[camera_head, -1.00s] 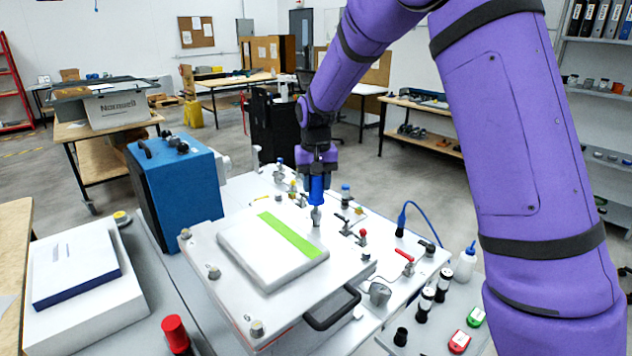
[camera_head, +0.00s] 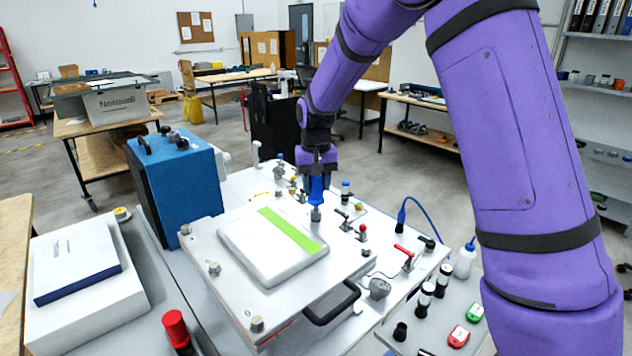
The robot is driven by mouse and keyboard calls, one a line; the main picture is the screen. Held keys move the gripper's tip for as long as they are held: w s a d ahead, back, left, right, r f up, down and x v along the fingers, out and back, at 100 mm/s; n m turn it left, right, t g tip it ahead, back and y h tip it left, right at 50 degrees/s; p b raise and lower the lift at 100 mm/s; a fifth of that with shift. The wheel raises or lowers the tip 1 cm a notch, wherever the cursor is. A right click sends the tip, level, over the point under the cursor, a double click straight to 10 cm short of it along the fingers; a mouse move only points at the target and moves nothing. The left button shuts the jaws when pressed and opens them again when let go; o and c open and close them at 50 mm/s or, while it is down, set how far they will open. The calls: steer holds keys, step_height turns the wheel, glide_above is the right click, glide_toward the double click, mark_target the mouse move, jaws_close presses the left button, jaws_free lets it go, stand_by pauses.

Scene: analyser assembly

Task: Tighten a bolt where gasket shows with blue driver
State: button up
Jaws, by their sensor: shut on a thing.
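My gripper (camera_head: 317,172) is shut on the blue driver (camera_head: 316,190), which it holds upright, pointing down. The driver's grey tip end (camera_head: 316,214) is at the far right corner of the white lid plate (camera_head: 208,280); the bolt there is hidden or too small to tell. Other corner bolts show at the left (camera_head: 185,229), at the near left (camera_head: 214,268) and at the near corner (camera_head: 257,324). A raised white panel with a green stripe (camera_head: 292,233) sits on the plate, left of the driver.
A black handle (camera_head: 332,304) sticks out at the plate's front right. Red-handled clamps (camera_head: 404,250) and small fittings stand to the right. A blue box (camera_head: 178,185) stands at the left. A red driver (camera_head: 175,330) stands at the front. A blue cable (camera_head: 422,214) curves at the right.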

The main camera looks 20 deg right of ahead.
steer(key=o, duration=0.7)
jaws_close()
steer(key=m, duration=0.9)
steer(key=shift+f, duration=0.1)
steer(key=m, duration=0.4)
steer(key=shift+m, duration=0.4)
steer(key=m, duration=0.4)
steer(key=shift+m, duration=0.3)
steer(key=shift+o, duration=1.8)
jaws_free()
